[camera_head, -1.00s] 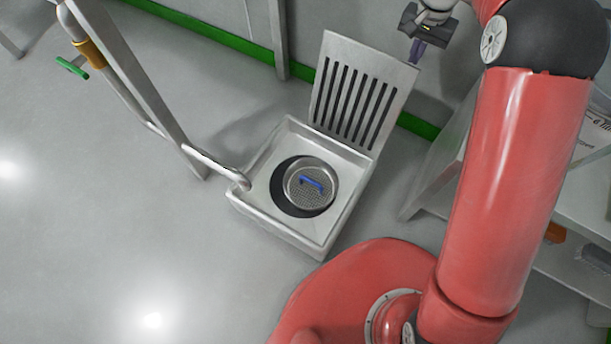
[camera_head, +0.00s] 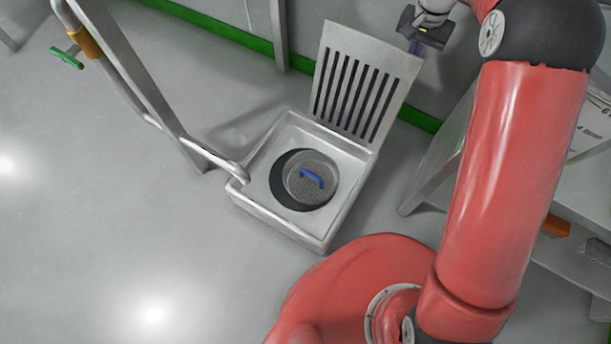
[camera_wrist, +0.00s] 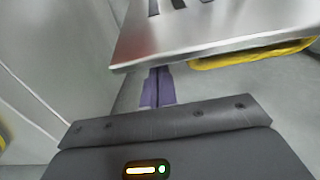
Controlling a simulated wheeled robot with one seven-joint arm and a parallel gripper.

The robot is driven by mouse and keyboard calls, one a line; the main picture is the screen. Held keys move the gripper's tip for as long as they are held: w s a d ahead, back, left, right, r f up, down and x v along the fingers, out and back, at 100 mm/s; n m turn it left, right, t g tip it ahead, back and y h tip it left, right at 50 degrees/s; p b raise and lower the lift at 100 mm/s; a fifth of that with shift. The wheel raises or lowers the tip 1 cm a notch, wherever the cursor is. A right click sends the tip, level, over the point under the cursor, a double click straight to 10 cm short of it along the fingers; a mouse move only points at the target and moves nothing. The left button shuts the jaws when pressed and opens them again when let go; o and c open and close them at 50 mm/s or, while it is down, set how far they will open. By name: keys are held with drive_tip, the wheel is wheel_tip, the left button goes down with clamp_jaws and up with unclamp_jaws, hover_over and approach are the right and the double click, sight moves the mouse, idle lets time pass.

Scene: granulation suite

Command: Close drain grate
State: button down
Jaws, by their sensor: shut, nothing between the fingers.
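The drain grate (camera_head: 362,85) is a slotted metal plate standing raised at the back edge of the square drain basin (camera_head: 262,223). Its edge and slots also show at the top of the wrist view (camera_wrist: 215,35). In the basin sits a round perforated strainer (camera_head: 325,186) with a blue handle (camera_head: 311,178), beside a dark round opening (camera_head: 284,195). My gripper (camera_head: 416,47) is at the grate's upper right corner, on its far side, fingertips partly hidden by the grate. In the wrist view its purple fingers (camera_wrist: 157,88) are together and empty, close to the grate edge; contact is unclear.
A metal pipe (camera_head: 215,161) ends over the basin's left rim, with a green valve handle (camera_head: 67,58) farther up. A green strip (camera_head: 235,38) runs along the wall base behind. A metal shelf unit (camera_head: 440,165) stands at right. The left floor is open.

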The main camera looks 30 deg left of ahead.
drive_tip(key=shift+s, duration=0.1)
drive_tip(key=shift+s+b, duration=1.85)
drive_tip(key=shift+s, duration=5.4)
wheel_tip(320, 180, up, 11)
drive_tip(key=p, duration=0.8)
drive_tip(key=shift+d+p, duration=0.3)
drive_tip(key=shift+d, duration=0.1)
drive_tip(key=shift+f, duration=0.1)
drive_tip(key=s+d+r+t+p, duration=0.1)
drive_tip(key=s+d+r, duration=0.2)
drive_tip(key=d+r, duration=0.3)
drive_tip(key=s+d+r+t+p, duration=0.1)
drive_tip(key=s+d+r+t, duration=0.15)
drive_tip(key=d, duration=0.65)
drive_tip(key=s+d+r+t+p, duration=0.1)
drive_tip(key=s+d+r, duration=0.35)
drive_tip(key=d, duration=0.25)
drive_tip(key=s+d+t, duration=0.1)
drive_tip(key=s+d, duration=0.4)
drive_tip(key=shift+s+r+m+p, duration=0.15)
drive_tip(key=shift+r+m+p, duration=0.15)
drive_tip(key=shift+r+p, duration=0.1)
